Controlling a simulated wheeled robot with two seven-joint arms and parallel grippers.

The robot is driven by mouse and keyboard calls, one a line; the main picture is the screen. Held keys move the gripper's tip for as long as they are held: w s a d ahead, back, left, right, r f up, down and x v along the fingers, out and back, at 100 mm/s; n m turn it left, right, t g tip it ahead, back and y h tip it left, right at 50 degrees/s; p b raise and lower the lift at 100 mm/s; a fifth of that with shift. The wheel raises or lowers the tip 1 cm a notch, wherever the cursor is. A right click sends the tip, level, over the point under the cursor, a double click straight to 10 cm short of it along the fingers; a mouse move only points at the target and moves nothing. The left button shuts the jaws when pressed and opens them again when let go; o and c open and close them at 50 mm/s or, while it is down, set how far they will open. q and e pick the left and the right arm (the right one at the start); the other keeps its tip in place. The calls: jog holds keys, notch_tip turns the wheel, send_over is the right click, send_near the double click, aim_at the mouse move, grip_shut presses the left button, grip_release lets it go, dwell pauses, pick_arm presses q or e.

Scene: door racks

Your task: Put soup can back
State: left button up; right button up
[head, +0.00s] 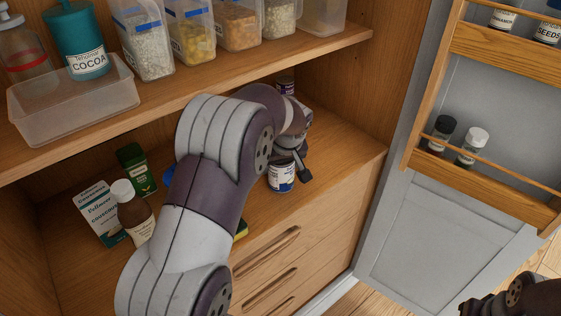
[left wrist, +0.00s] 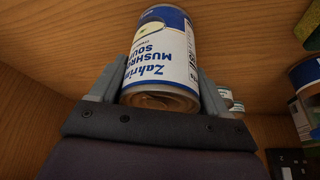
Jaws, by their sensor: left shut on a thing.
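The soup can (left wrist: 162,58) has a white and blue label reading "Zahrin Mushroom Soup". It sits between the two fingers of my left gripper (left wrist: 160,90), which is shut on it. In the head view the can (head: 282,177) shows at the front right of the lower cupboard shelf, below my left gripper (head: 292,158). My forearm and wrist hide much of that gripper and the middle of the shelf. I cannot tell whether the can touches the shelf. A dark part of my right arm shows at the bottom right corner; its fingers are not clear.
The lower shelf (head: 340,138) also holds a brown bottle (head: 133,213), a couscous box (head: 100,212) and a green tin (head: 136,170) at left. Another can (head: 286,86) stands at the back. The upper shelf holds jars and a clear bin (head: 75,108). The open door has racks (head: 485,160).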

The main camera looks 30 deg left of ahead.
pick_arm(q)
jog(key=o, duration=0.9)
jog(key=shift+f, duration=0.2)
jog(key=o, duration=0.4)
jog(key=shift+r, duration=0.45)
jog(key=v, duration=1.1)
jog(key=s+d+f+m+g+h, duration=0.1)
jog(key=s+d+f+m, duration=0.3)
jog(key=s, duration=0.4)
jog(key=s+d+f+m+h+p, duration=0.1)
jog(key=s+d+f+m+h, duration=0.1)
jog(key=s+d+f+m, duration=0.3)
jog(key=shift+s+d+f+g+p, duration=0.15)
jog(key=shift+s+f+g+p, duration=0.2)
jog(key=shift+s+f, duration=1.4)
